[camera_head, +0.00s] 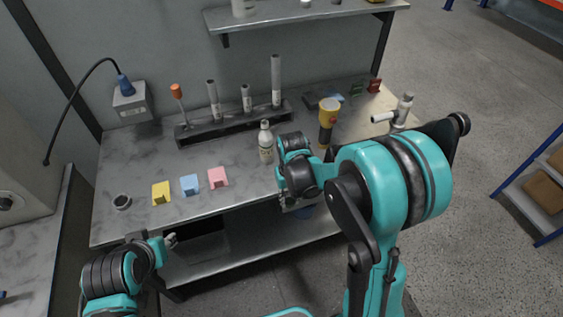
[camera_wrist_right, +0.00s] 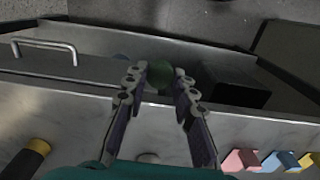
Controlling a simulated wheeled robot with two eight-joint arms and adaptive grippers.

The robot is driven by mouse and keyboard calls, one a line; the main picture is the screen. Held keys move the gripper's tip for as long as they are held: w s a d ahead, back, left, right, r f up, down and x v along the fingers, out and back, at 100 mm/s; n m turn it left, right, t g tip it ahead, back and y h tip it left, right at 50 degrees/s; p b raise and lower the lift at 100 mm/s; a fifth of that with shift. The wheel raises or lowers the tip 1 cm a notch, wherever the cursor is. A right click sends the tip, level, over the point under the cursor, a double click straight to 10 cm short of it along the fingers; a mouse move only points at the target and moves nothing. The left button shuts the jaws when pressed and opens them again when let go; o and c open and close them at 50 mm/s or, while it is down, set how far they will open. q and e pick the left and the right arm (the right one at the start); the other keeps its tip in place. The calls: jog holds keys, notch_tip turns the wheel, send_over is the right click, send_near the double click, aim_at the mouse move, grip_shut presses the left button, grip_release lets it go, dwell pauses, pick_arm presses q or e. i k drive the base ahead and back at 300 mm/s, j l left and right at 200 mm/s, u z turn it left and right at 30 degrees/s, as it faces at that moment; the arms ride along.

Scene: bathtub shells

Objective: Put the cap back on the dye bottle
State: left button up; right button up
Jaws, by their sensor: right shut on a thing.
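The dye bottle (camera_head: 265,146), pale with a label, stands upright on the workbench in the head view, left of my right gripper. My right gripper (camera_head: 290,204) is over the bench's front edge, its fingertips mostly hidden by its own wrist there. In the right wrist view, my right gripper (camera_wrist_right: 160,80) is shut on a dark green round thing (camera_wrist_right: 159,75), which looks like the cap, apart from the bottle. A pale blur (camera_wrist_right: 148,158) low in that view may be the bottle. My left gripper (camera_head: 170,241) is in front of the bench, too small to judge its fingers.
Yellow (camera_head: 161,193), blue (camera_head: 189,185) and pink (camera_head: 217,177) blocks lie left of the bottle. A dark rack (camera_head: 190,131) with upright tubes stands behind. A yellow-topped black cylinder (camera_head: 327,120) stands to the right. A small dark round container (camera_head: 121,201) sits at the left.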

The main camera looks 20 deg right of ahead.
aim_at(266, 137)
jog(key=i+j+z, duration=0.15)
jog(key=j+z, duration=0.2)
jog(key=i+j+z, duration=0.1)
jog(key=j+z, duration=0.65)
jog(key=i+l, duration=0.05)
